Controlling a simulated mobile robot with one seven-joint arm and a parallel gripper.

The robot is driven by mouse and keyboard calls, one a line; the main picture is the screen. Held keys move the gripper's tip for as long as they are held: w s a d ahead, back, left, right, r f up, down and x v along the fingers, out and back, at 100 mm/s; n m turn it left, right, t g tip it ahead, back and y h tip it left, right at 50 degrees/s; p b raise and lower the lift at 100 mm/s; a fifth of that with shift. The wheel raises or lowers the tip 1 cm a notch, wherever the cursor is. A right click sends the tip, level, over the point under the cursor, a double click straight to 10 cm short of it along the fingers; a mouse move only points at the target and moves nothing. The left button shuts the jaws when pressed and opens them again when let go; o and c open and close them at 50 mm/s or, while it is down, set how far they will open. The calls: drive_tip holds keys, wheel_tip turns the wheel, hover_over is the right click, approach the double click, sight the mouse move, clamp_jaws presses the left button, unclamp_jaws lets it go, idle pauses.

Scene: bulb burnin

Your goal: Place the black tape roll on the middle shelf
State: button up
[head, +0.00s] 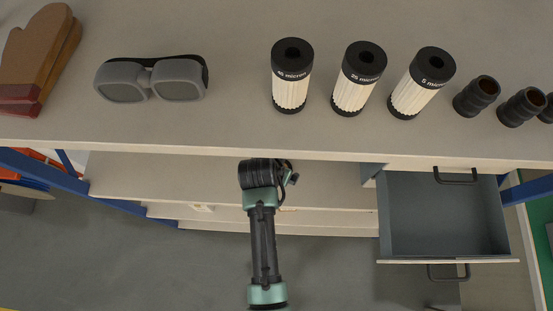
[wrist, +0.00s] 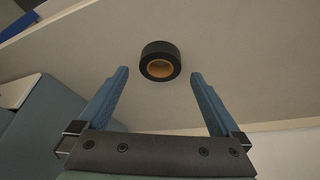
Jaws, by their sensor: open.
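The black tape roll (wrist: 160,49) shows in the wrist view, with an orange-brown core, resting on a pale board (wrist: 245,60). My gripper (wrist: 158,74) is open, its two blue fingers reaching toward the roll. The fingertips lie left and right of the roll with a gap on each side; whether it is fully between them I cannot tell. In the head view my arm reaches under the bench top and the gripper and roll are hidden. Below the bench show an upper shelf board (head: 140,175), a middle board (head: 160,211) and a lower board (head: 205,226).
On the bench top (head: 230,110) are oven mitts (head: 35,60), grey goggles (head: 150,80), several filter cartridges (head: 292,75) and several black fittings (head: 477,95). An open, empty drawer (head: 445,215) sticks out right of my arm. Blue frame legs (head: 60,180) stand left. The upper board's visible left part is clear.

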drive_tip(key=shift+v, duration=2.3)
